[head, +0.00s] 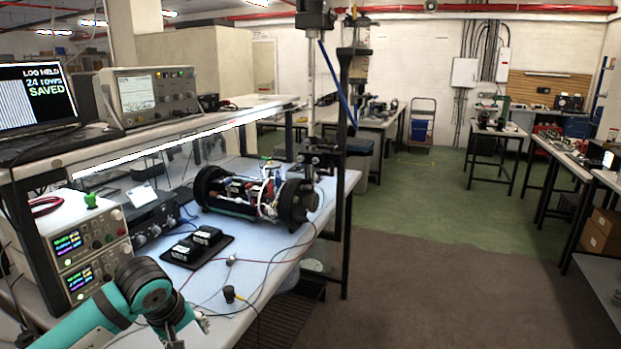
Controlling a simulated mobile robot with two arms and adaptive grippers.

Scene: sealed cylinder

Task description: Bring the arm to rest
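My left arm (125,300), teal and black, comes in at the bottom left, bent low over the front of the workbench. My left gripper (188,328) points down near the bottom edge. It is small and partly cut off, so I cannot tell whether it is open or shut, and no held object shows. My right arm and gripper are not in view. The cylinder (238,210) lies on its side on the bench (318,228), with black end rings and wiring and electronics showing between them. It stands apart from my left gripper.
A power supply (70,245) stands left of my arm. A black tray (190,254) holds two dark blocks, and loose cables cross the bench front. A laptop (38,95) reading "LOG HELD 24 rows SAVED" sits on the shelf. The floor (450,260) to the right is clear.

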